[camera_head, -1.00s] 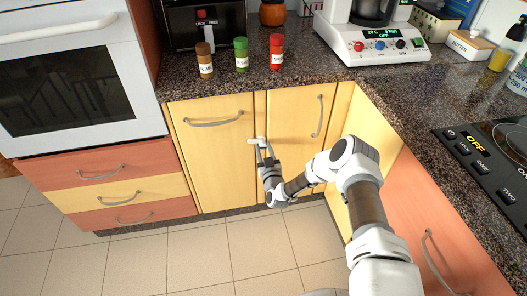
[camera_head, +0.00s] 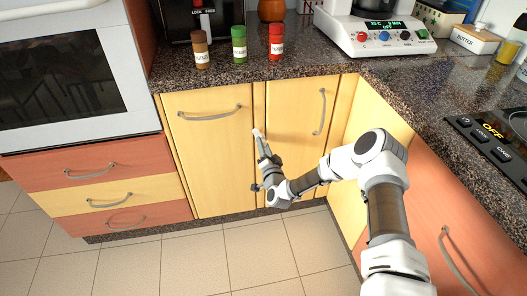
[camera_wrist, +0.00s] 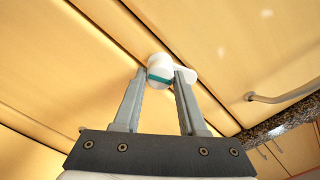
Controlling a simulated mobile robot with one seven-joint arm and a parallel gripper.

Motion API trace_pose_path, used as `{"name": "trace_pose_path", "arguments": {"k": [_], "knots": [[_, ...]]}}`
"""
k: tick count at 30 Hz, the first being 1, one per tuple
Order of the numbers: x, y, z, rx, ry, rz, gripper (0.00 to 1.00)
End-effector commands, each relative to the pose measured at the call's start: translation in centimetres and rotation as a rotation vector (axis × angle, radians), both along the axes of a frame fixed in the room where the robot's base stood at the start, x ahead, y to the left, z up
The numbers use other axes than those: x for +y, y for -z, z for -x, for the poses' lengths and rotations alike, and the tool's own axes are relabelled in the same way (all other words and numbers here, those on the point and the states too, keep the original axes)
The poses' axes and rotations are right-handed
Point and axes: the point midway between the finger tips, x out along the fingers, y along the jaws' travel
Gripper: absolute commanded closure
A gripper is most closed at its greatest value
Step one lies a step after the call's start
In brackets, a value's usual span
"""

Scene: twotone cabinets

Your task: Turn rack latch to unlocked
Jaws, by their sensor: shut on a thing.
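A black box (camera_head: 180,28) with a "LOCK FREE" label stands on the counter at the top left of the head view, cut off by the frame. A small red latch part (camera_head: 197,3) shows above the label at the very edge; its setting is unclear. My gripper (camera_head: 258,136) is low, in front of the yellow cabinet doors, well below and apart from the box. In the wrist view my gripper (camera_wrist: 162,74) is shut on a white piece (camera_wrist: 158,66) with a teal band and a side lobe. I cannot tell whether the piece is attached to the cabinet.
Brown (camera_head: 200,54), green (camera_head: 239,45) and red (camera_head: 276,42) jars stand along the counter's front edge. A white appliance (camera_head: 365,38) stands right of them. Yellow cabinet doors (camera_head: 210,160) with metal handles are behind my arm. The tiled floor (camera_head: 190,265) at left is clear.

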Motion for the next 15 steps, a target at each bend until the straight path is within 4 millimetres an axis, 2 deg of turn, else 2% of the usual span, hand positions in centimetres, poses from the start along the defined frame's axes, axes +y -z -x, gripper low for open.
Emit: {"name": "trace_pose_path", "arguments": {"k": [1, 15], "knots": [[-0.11, 0.47, 0.0, 0.012, 0.001, -0.04, 1.0], [-0.09, 0.34, 0.01, 0.1, 0.001, -0.346, 1.0]]}}
